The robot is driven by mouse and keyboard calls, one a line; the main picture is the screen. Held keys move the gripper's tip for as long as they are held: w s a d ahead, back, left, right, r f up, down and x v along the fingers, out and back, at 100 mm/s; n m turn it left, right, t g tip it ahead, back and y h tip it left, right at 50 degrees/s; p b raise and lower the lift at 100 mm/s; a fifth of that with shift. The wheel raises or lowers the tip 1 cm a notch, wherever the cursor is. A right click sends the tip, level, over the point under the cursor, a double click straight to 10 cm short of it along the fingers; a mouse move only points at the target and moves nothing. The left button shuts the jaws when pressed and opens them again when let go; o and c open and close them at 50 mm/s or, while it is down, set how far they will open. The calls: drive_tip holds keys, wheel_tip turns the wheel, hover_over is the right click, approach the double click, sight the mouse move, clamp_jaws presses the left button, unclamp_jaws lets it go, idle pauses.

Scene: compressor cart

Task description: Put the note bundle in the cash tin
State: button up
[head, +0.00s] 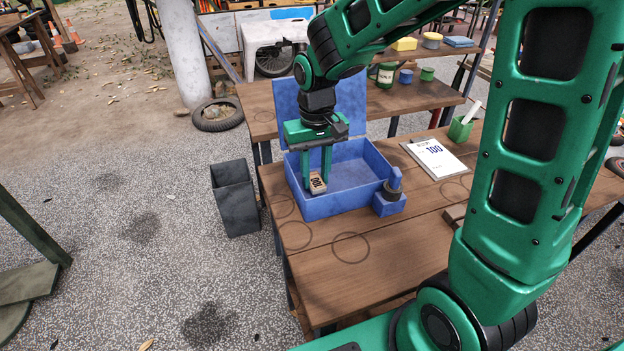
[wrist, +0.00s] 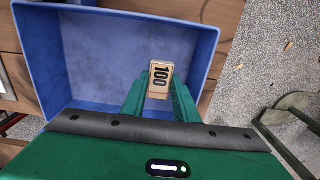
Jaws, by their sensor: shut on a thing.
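The note bundle (head: 317,183) is a small tan block marked 100. My gripper (head: 317,180) points down and is shut on it, inside the outline of the blue cash tin (head: 335,207). The tin stands open on the wooden table with its lid raised at the back. In the wrist view the note bundle (wrist: 160,78) sits between the green fingertips (wrist: 160,90), over the tin's interior near one side wall. The cash tin (wrist: 95,60) looks otherwise empty there. I cannot tell whether the bundle touches the tin floor.
A blue stamp-like object (head: 390,198) stands at the tin's front right corner. A dark bin (head: 235,198) stands on the ground left of the table. The table front (head: 370,255) is clear.

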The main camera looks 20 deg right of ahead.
sight(316, 181)
drive_tip(key=shift+f, duration=0.8)
drive_tip(key=o, duration=1)
drive_tip(key=shift+f, duration=0.1)
wheel_tip(316, 181, up, 12)
drive_tip(key=shift+r, duration=0.1)
drive_tip(key=shift+s, duration=0.15)
